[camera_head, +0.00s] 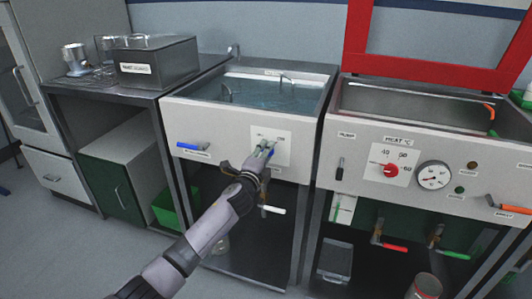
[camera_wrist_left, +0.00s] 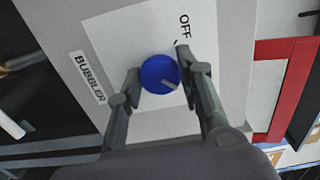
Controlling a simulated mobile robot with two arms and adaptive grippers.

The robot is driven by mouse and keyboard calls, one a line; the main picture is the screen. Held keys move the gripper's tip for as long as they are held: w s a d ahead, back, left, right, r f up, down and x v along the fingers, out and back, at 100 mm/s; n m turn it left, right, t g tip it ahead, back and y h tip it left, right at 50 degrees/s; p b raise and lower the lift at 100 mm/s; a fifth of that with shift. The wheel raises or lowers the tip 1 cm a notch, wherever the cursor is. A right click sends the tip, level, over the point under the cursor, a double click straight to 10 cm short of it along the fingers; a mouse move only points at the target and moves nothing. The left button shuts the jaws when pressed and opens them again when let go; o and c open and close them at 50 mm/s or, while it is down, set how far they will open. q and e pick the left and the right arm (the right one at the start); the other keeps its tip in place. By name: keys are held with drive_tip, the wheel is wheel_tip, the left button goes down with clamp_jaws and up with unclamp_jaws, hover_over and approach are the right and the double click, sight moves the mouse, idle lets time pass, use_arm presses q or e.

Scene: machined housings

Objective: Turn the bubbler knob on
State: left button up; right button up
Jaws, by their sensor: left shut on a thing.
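The blue bubbler knob (camera_wrist_left: 161,74) is round with a grey pointer mark and sits on a white label plate (camera_head: 284,150). The pointer mark points toward the lower right in the wrist view. My right gripper is not in view.
The water-filled sink (camera_head: 320,72) is above the panel. A blue-handled lever (camera_head: 192,147) is to the left, and a white-handled valve (camera_head: 272,210) hangs below. A heated tank with a red knob (camera_head: 390,170) and gauge (camera_head: 433,176) stands to the right.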

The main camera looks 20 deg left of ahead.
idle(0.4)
use_arm(q)
drive_tip(key=o, duration=1.2)
drive_tip(key=shift+c, duration=0.2)
drive_tip(key=s, duration=1.2)
drive_tip(key=shift+a, duration=0.2)
